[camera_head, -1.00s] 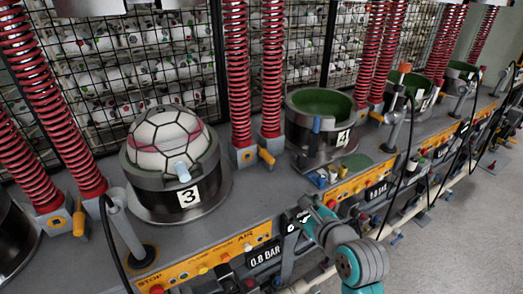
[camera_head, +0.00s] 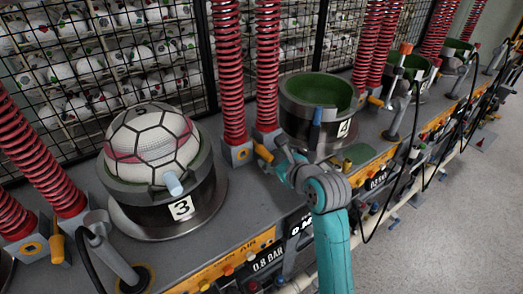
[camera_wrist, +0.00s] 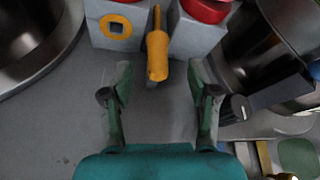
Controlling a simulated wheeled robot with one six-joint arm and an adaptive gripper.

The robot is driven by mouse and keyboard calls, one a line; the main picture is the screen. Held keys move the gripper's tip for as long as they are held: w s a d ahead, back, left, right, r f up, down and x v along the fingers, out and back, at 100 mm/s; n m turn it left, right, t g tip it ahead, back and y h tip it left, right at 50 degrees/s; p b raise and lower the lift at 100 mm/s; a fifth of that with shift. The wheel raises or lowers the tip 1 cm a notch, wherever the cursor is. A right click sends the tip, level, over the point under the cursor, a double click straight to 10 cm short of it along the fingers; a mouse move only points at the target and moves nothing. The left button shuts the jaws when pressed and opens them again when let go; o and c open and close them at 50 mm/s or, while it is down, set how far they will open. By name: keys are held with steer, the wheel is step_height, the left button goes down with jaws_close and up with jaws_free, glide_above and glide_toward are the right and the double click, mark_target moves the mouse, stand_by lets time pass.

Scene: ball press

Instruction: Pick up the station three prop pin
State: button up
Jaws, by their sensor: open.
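An orange-yellow pin (camera_wrist: 157,46) lies between two grey spring-base blocks, its rounded handle pointing toward my gripper (camera_wrist: 160,95). My gripper is open and empty in the wrist view, its two green fingers pointing at the pin with the handle just beyond them. In the head view the same pin (camera_head: 263,152) shows at the foot of the red springs between stations 3 and 4, close to my arm's end. Another yellow pin (camera_head: 56,245) stands by the springs left of station 3. The frames carry no label saying which pin belongs to station three.
Station 3's dark cup (camera_head: 150,209) holds a white paneled ball (camera_head: 153,145). Station 4's green-lined cup (camera_head: 305,125) stands to the right and looks empty. Red springs (camera_head: 230,75) rise beside the pin. A wire cage (camera_head: 100,60) with balls stands behind. Grey bench lies bare under my fingers.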

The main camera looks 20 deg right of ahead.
mark_target(266, 154)
steer(key=shift+x, duration=2.65)
steer(key=shift+a, duration=0.2)
steer(key=shift+c, duration=0.3)
jaws_close()
